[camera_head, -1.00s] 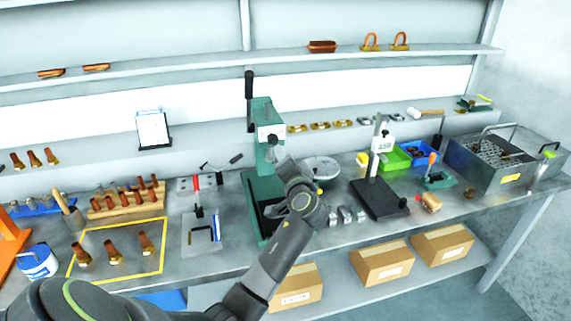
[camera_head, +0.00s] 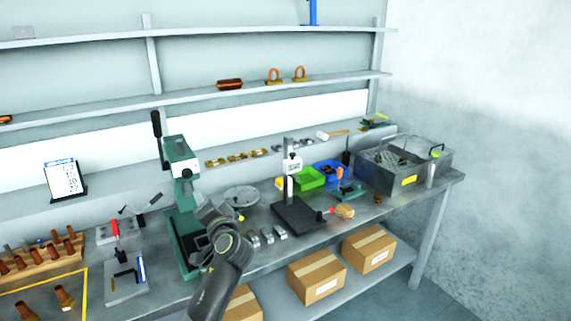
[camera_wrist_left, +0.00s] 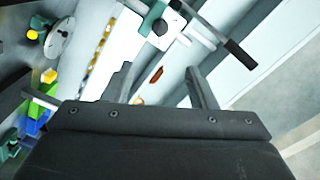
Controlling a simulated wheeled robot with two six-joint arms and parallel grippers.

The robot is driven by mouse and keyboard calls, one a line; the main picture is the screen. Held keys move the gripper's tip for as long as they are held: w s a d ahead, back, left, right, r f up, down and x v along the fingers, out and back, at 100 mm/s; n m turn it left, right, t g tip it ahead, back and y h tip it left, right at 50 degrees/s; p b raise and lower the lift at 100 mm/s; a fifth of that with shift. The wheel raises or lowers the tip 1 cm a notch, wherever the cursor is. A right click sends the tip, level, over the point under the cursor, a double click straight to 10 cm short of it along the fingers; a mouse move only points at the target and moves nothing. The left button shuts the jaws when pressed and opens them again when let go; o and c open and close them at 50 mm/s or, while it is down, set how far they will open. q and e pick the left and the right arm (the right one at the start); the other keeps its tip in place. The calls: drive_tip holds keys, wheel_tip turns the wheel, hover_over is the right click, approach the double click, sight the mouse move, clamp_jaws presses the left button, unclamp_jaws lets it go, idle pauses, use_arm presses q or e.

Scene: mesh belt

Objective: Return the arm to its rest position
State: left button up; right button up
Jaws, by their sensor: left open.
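My left arm (camera_head: 222,262) rises from the bottom of the head view, in front of the green press (camera_head: 181,160). Its wrist is over the bench's front edge near the press base; the arm hides part of that base. My left gripper's fingers are hidden in the head view. In the left wrist view my left gripper (camera_wrist_left: 162,78) is open, with its two fingers apart and nothing between them held. The press, with its dark handle, shows beyond the fingers. My right gripper is in neither view.
The bench holds a black stand (camera_head: 298,213), a green bin (camera_head: 308,178), a blue bin (camera_head: 328,172) and a metal basket tank (camera_head: 436,164). Small metal blocks (camera_head: 267,236) lie right of my wrist. Cardboard boxes (camera_head: 317,275) sit on the lower shelf. The floor at right is clear.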

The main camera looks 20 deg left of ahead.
use_arm(q)
drive_tip(key=s+f+n+g+h, duration=0.2)
drive_tip(key=s+f+g+h, duration=0.35)
drive_tip(key=s+f, duration=1.35)
drive_tip(key=s+d+f+n+g+h, duration=0.1)
drive_tip(key=s+d+f+g+h, duration=0.2)
drive_tip(key=s, duration=0.9)
drive_tip(key=s+d+h, duration=0.3)
drive_tip(key=s+d, duration=0.3)
drive_tip(key=s, duration=0.5)
wheel_tip(320, 180, down, 27)
drive_tip(key=a+g+b, duration=0.1)
drive_tip(key=a+b, duration=0.1)
drive_tip(key=s+d+f+g+b, duration=0.1)
drive_tip(key=s+f+b, duration=0.1)
drive_tip(key=s+f, duration=1.2)
wheel_tip(320, 180, down, 4)
drive_tip(key=shift+s+f+h, duration=0.1)
drive_tip(key=shift+s+h, duration=0.25)
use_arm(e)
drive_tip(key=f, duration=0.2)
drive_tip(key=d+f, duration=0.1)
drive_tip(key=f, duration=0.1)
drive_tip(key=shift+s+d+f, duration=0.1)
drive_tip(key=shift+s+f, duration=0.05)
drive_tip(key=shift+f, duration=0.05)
use_arm(q)
drive_tip(key=shift+g, duration=0.25)
drive_tip(key=shift+c, duration=0.4)
